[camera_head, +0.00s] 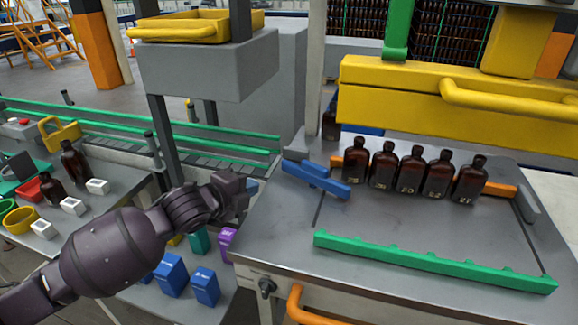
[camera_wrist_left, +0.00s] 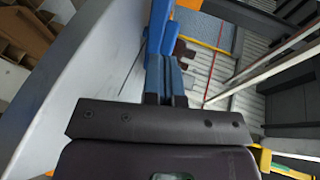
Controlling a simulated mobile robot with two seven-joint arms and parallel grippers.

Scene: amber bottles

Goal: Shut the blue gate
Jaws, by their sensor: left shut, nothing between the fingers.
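The blue gate (camera_head: 316,178) is a blue bar at the left end of the row of amber bottles (camera_head: 411,170) on the grey table. It lies at an angle, its near end pointing right and toward the front. My left gripper (camera_head: 250,187) is left of the gate, near the table's left edge, apart from it in the head view. In the left wrist view the closed fingers (camera_wrist_left: 166,82) point toward a blue part (camera_wrist_left: 159,28), likely the gate. Nothing shows between the fingers. My right gripper is in neither view.
A green toothed rail (camera_head: 430,262) runs along the front of the grey table (camera_head: 290,225). A yellow beam (camera_head: 400,105) hangs above the bottles. An orange bar (camera_head: 500,188) shows behind them. Blue boxes (camera_head: 205,286) stand on the lower surface below my left arm.

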